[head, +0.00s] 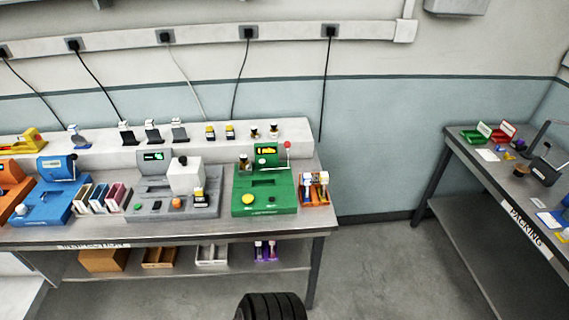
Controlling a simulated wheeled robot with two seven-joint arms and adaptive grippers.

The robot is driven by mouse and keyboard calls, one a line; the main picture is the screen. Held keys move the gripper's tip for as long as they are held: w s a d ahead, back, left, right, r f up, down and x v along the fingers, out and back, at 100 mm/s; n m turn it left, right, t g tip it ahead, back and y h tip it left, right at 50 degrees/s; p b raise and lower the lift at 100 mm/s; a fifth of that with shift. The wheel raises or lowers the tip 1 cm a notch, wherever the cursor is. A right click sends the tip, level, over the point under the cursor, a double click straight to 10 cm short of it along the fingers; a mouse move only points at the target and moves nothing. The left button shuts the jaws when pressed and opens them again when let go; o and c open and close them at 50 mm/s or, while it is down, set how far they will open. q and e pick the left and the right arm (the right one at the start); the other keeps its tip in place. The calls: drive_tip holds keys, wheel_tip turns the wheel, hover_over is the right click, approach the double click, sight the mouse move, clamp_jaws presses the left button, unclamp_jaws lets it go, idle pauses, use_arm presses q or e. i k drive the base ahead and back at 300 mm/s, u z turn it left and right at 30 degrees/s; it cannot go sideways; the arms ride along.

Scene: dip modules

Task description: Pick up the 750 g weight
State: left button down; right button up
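No label reading 750 g is legible, so I cannot tell which object is that weight. Two small dark-and-pale objects, a left one (255,133) and a right one (274,131), stand on the raised back ledge. Two black-and-yellow pieces, a left one (210,132) and a right one (230,131), stand to their left. Another small dark object with a pale top (243,162) is at the green machine's back left. A black-and-yellow piece (200,197) is at the grey machine's front right. Neither of my grippers is in view.
The green machine (280,196) has a lit display and a red-knobbed lever. Left of it are a grey machine (145,204), card racks and a blue machine (50,206). An orange rack (314,190) sits right. A packing table (479,210) stands across an open floor gap.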

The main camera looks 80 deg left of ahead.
sight(244, 165)
drive_tip(key=i, duration=1.15)
drive_tip(key=u, duration=4.05)
